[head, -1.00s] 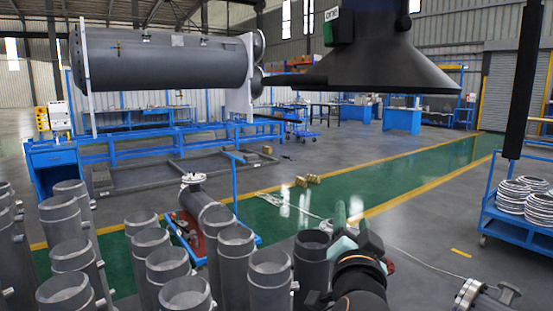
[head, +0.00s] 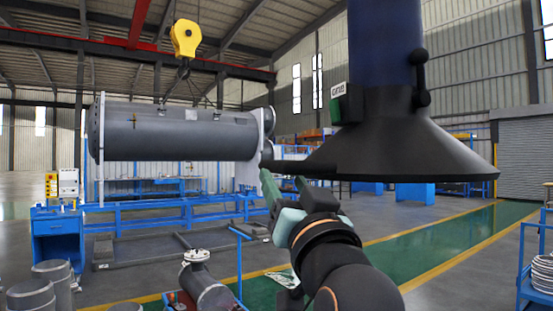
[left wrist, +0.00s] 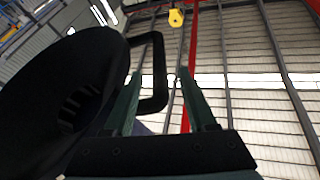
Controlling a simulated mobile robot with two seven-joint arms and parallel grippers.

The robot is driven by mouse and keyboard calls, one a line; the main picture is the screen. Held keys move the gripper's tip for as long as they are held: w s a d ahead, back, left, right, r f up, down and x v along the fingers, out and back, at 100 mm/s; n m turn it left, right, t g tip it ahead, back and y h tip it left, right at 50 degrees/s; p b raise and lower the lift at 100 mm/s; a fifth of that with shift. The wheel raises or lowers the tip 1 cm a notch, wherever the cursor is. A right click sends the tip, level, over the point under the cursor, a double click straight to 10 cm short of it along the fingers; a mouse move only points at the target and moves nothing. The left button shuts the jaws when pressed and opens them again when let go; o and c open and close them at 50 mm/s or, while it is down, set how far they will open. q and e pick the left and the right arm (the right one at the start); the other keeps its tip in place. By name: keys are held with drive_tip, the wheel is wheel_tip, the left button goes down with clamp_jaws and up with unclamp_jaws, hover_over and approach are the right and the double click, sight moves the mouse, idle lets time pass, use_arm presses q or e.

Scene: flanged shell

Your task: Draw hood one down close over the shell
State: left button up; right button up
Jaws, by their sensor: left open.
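Hood one (head: 400,145) is a dark flared cone under a blue duct, with a label reading "one" (head: 338,90). It hangs at the upper right of the head view. A dark handle (head: 285,166) sticks out from its rim to the left. The large grey shell (head: 180,135), with pale end flanges, lies to the left of the hood. My left gripper (head: 284,186) is open, fingers up, just below the handle. In the left wrist view the handle loop (left wrist: 161,70) appears between the open fingers (left wrist: 158,85); contact cannot be told. My right gripper is out of view.
A yellow crane hook (head: 186,38) hangs above the shell. A blue cabinet (head: 55,235) and blue frames stand beneath and beside it. Grey pipes (head: 35,295) stand at the lower left. A blue cart (head: 535,275) is at the right edge. The green walkway is open.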

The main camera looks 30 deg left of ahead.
sight(278, 170)
use_arm(q)
drive_tip(key=p+x, duration=0.1)
drive_tip(key=x, duration=0.3)
drive_tip(key=shift+w+a+r, duration=0.2)
drive_tip(key=shift+w+a, duration=0.05)
drive_tip(key=shift+w+a+r+p, duration=0.15)
drive_tip(key=shift+w+a+p, duration=0.15)
drive_tip(key=shift+w+a, duration=0.2)
drive_tip(key=shift+c, duration=0.2)
clamp_jaws()
idle(0.7)
